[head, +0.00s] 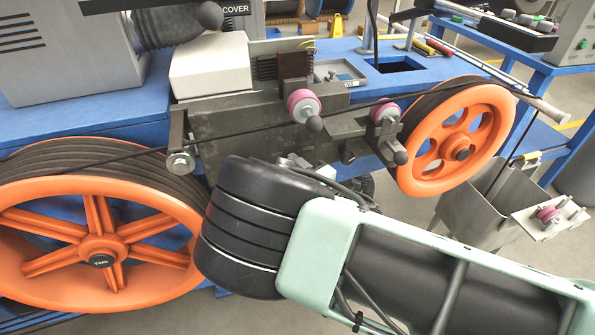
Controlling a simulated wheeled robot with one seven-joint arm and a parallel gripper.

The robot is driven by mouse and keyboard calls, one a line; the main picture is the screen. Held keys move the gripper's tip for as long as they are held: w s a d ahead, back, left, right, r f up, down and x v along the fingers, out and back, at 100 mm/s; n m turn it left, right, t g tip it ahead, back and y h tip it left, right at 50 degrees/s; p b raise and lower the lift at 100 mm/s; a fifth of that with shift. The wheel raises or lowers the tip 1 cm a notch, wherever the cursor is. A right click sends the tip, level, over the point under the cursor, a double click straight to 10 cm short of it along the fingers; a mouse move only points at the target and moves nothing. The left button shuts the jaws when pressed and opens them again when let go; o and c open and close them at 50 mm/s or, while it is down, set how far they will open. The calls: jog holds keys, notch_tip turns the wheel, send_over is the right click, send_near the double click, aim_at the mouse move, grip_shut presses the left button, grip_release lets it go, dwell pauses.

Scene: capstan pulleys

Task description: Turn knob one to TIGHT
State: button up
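No knob in the head view carries a label I can read as knob one or TIGHT.
A large orange wheel (101,220), its hub apparently marked TWO, stands at the left. A smaller orange wheel (445,150) stands at the right. A dark line (245,128) runs across between them. A grey bin (490,205) stands at the right.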

jog(key=m+b, duration=0.1)
jog(key=m, duration=0.1)
jog(key=m+t+y+b, duration=0.1)
jog(key=m, duration=0.1)
jog(key=shift+f+m+t+b, duration=0.2)
jog(key=shift+m+t+b, duration=0.1)
jog(key=shift+m, duration=0.1)
jog(key=m+t+b, duration=0.1)
jog(key=m, duration=0.1)
jog(key=m+t+b, duration=0.1)
jog(key=m+b, duration=0.1)
jog(key=m, duration=0.1)
jog(key=shift+h, duration=0.4)
jog(key=m+t+h+b, duration=0.1)
jog(key=m+b, duration=0.1)
jog(key=m, duration=0.1)
jog(key=m+t+b, duration=0.1)
jog(key=m+b, duration=0.1)
jog(key=m, duration=0.1)
jog(key=shift+h, duration=0.4)
jog(key=shift+r+m+t+h+b, duration=0.1)
jog(key=shift+m+t+h+b, duration=0.55)
jog(key=shift+m, duration=1)
jog(key=shift+m+t+h+b, duration=0.25)
jog(key=shift+m+h+b, duration=0.75)
jog(key=shift+m, duration=0.65)
jog(key=o, duration=1)
jog(key=shift+c, duration=0.2)
